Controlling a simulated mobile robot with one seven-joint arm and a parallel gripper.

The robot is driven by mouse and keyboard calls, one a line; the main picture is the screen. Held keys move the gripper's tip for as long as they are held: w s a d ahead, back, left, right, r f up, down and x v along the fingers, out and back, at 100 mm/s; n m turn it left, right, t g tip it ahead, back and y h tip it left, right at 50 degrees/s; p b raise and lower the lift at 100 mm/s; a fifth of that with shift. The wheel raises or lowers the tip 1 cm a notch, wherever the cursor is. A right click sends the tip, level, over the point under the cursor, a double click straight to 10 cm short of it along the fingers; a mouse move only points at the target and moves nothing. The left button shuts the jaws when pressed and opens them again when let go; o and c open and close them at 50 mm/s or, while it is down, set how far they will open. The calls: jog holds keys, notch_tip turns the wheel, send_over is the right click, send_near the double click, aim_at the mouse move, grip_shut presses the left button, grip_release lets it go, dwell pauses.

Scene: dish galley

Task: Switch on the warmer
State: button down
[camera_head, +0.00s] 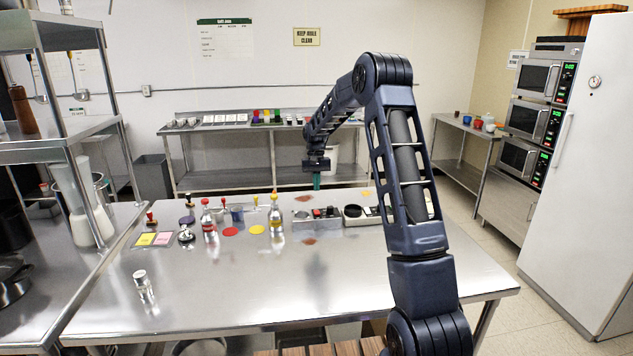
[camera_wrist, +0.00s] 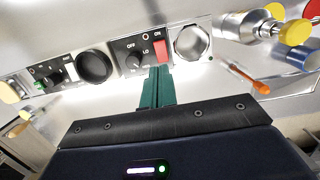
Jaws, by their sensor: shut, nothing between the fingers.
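Two small appliances stand on the steel table; I cannot tell from markings which is the warmer. One unit (camera_head: 318,222) has a hexagonal silver plate (camera_wrist: 192,42) and a black panel (camera_wrist: 128,54) with a knob marked OFF and LO, a red rocker switch (camera_wrist: 160,50) and a small round lamp. The other unit has a round black plate (camera_wrist: 95,66) and a black panel (camera_wrist: 50,72) with a green switch (camera_wrist: 40,85). My gripper (camera_head: 316,183) is shut and empty, pointing down above the first unit. In the wrist view its green fingertips (camera_wrist: 160,70) appear just below the red switch; contact is unclear.
Left of the units stand bottles with red (camera_head: 209,222) and yellow (camera_head: 276,218) tops, a blue cup (camera_head: 237,213) and coloured discs. A small jar (camera_head: 144,287) stands at the front left. The table's front middle is clear. A shelf rack (camera_head: 70,140) rises at left.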

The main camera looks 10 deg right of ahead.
aim_at(317, 213)
jog(key=f, duration=0.3)
jog(key=s+f, duration=0.1)
jog(key=f, duration=0.5)
jog(key=shift+s+f, duration=0.15)
jog(key=shift+f, duration=0.1)
jog(key=shift+s+f+t, duration=0.2)
jog(key=shift+f+t, duration=0.1)
jog(key=shift+t, duration=0.1)
jog(key=shift+w, duration=0.1)
jog(key=shift+w+r, duration=0.15)
jog(key=shift+w, duration=0.6)
jog(key=shift+r, duration=0.1)
notch_tip(317, 213, up, 14)
jog(key=w, duration=0.1)
jog(key=shift+w, duration=0.35)
